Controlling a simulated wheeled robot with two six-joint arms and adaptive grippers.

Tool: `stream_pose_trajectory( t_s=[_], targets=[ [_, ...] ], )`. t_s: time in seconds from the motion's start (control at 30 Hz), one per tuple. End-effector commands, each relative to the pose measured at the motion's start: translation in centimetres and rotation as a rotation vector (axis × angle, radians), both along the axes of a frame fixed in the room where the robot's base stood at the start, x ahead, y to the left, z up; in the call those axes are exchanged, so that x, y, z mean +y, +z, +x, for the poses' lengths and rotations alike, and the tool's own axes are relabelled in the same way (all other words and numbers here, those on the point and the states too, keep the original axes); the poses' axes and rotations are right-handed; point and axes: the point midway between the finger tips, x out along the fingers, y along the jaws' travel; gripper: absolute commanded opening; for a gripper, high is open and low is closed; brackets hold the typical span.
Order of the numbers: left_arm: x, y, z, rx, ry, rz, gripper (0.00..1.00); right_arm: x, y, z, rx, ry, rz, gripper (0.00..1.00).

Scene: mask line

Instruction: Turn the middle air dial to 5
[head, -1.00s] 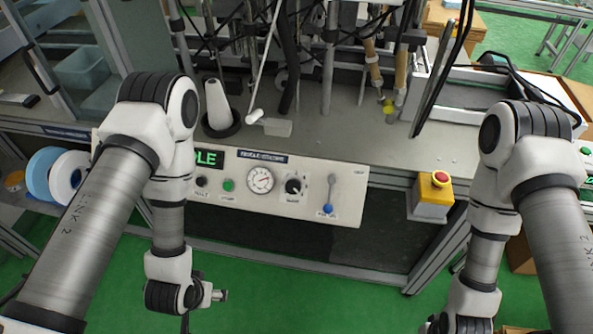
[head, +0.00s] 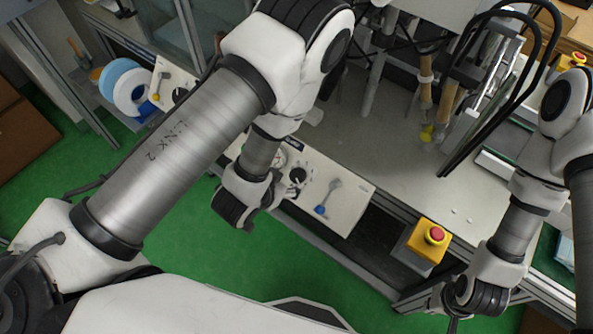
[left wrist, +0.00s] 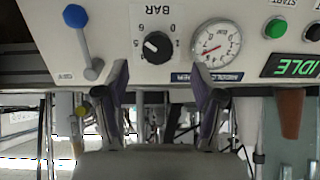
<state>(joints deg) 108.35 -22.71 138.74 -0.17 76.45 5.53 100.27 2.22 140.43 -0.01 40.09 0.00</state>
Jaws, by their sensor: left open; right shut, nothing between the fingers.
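The air dial, a black knob (head: 298,175) with a white mark, sits on the white control panel (head: 345,195) in the head view. The left wrist view shows the knob (left wrist: 157,47) upside down, with numbers around it and "BAR" printed nearby. Its white mark points toward the upper left there. My left gripper (left wrist: 162,97) is open and empty, its two fingers apart below the knob in that view, not gripping it. In the head view my left wrist hides the left part of the panel and most of that gripper. My right gripper (head: 440,298) is shut and empty, low at the right.
A round gauge (left wrist: 216,44) is beside the knob. A lever with a blue end (left wrist: 75,16) is on its other side, and a green button (left wrist: 275,28) lies past the gauge. A yellow box with a red button (head: 428,240) stands at the panel's right.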

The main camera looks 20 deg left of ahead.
Motion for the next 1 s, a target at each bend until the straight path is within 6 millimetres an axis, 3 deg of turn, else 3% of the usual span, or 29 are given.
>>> stream_pose_trajectory(
  t_s=[0.3,0.57,0.6,0.77,1.0],
  targets=[
    [-1.0,-3.8,3.8,0.000,0.001,-0.001,0.68,0.0,0.8,0.0,-0.001,-0.001,0.000,0.00],
    [-1.1,-4.3,4.2,0.001,0.000,0.000,0.68,0.0,0.7,0.0,-0.001,-0.001,0.000,0.00],
    [-1.1,-4.3,4.2,0.001,0.000,0.000,0.64,0.0,0.7,0.0,-0.001,-0.001,0.000,0.00],
    [-1.1,-4.3,4.2,0.001,0.000,0.000,0.08,0.0,0.7,0.1,-0.001,-0.001,0.000,0.00],
    [-1.1,-4.3,4.1,0.002,0.004,-0.004,0.08,0.0,0.8,0.0,-0.001,-0.001,0.000,0.00]
  ],
)
